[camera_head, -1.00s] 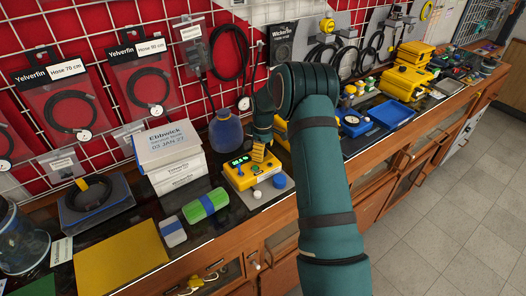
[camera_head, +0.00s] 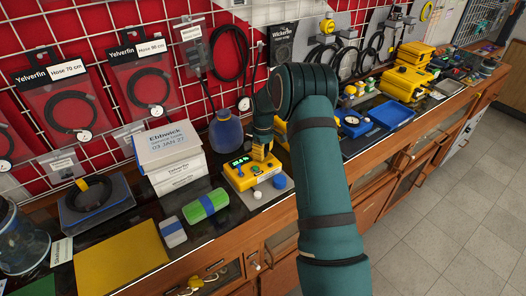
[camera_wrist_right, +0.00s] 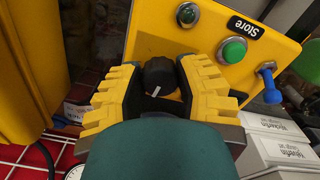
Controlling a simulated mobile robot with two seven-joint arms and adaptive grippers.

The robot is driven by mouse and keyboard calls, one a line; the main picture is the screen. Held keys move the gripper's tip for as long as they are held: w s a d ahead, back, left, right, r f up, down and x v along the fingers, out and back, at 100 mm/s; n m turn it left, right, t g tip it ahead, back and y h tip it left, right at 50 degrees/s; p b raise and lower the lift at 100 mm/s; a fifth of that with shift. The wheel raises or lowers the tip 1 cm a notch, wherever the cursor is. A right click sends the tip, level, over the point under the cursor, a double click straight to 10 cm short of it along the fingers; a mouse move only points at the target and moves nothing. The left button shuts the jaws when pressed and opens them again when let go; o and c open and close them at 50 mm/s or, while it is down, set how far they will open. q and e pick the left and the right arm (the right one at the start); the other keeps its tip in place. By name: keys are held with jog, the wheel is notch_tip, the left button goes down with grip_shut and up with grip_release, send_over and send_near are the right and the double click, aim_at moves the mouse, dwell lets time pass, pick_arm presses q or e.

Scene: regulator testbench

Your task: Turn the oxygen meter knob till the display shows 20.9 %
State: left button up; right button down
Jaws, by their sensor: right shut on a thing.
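The yellow oxygen meter (camera_head: 250,180) sits on the dark bench top, with a lit green display (camera_head: 240,161) whose digits are too small to read surely. My right gripper (camera_head: 261,152) reaches down onto the meter beside the display. In the right wrist view, the yellow ribbed fingers of the gripper (camera_wrist_right: 160,78) are shut on the black knob (camera_wrist_right: 160,73), one finger on each side. A white pointer mark shows on the knob. The meter's panel (camera_wrist_right: 220,18) also shows there, with a green button (camera_wrist_right: 232,51) by a "Store" label. My left gripper is out of view.
White boxes (camera_head: 178,180) stand left of the meter, and a green cylinder (camera_head: 206,205) lies in front of them. A blue bottle (camera_head: 226,134) stands behind the meter. A grey disc with a white ball (camera_head: 257,194) lies at its front. Hoses hang on the wall grid.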

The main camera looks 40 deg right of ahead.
jog(key=m, duration=0.6)
jog(key=shift+s+f+m, duration=0.1)
jog(key=shift+m, duration=0.2)
dwell(0.5)
jog(key=c, duration=0.6)
grip_release()
jog(key=shift+o, duration=0.2)
jog(key=shift+r, duration=0.35)
notch_tip(320, 180, up, 12)
jog(key=shift+f, duration=0.25)
